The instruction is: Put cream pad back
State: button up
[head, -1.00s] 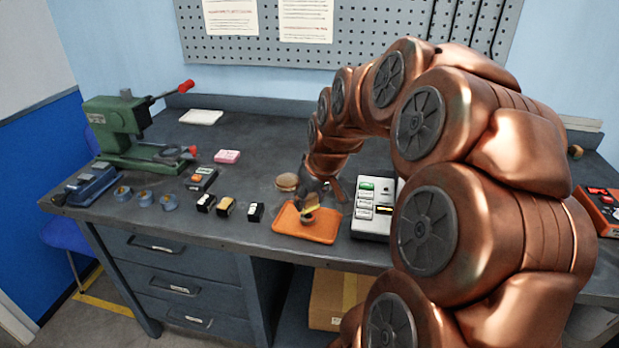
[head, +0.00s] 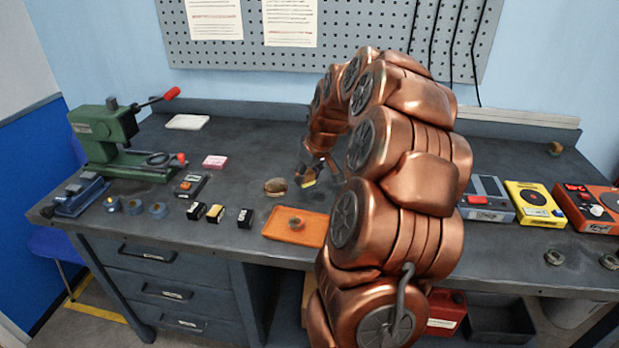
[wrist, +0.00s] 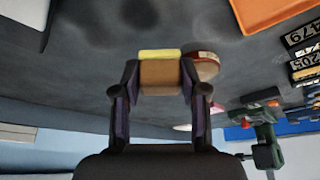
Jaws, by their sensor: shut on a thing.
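My gripper (wrist: 160,80) is shut on a small block-like pad (wrist: 160,73), tan on its face with a yellow strip along one edge. In the head view the pad (head: 309,183) shows its yellow part, held just behind the orange tray and to the right of a round tan, bun-like thing (head: 275,187). That round thing also shows in the wrist view (wrist: 205,66), just right of the pad; I cannot tell whether they touch. The orange tray (head: 275,230) has a small round brownish piece (head: 296,224) on it. The tray's edge also shows in the wrist view (wrist: 270,12).
A green press (head: 105,140), a pink block (head: 215,162) and a white slab (head: 187,121) are farther left. A yellow device (head: 534,203) and an orange device (head: 590,207) stand right. Bench behind the tray is mostly clear.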

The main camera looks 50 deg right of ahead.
aim_at(310, 180)
jog(key=shift+w+d+f, duration=0.1)
jog(key=shift+w+d, duration=0.65)
jog(key=shift+d, duration=0.3)
notch_tip(310, 180, down, 2)
jog(key=shift+f+p, duration=0.1)
jog(key=shift+p, duration=0.6)
jog(key=shift+f, duration=0.65)
jog(key=shift+f, duration=0.2)
jog(key=o, duration=1)
jog(key=shift+r, duration=0.15)
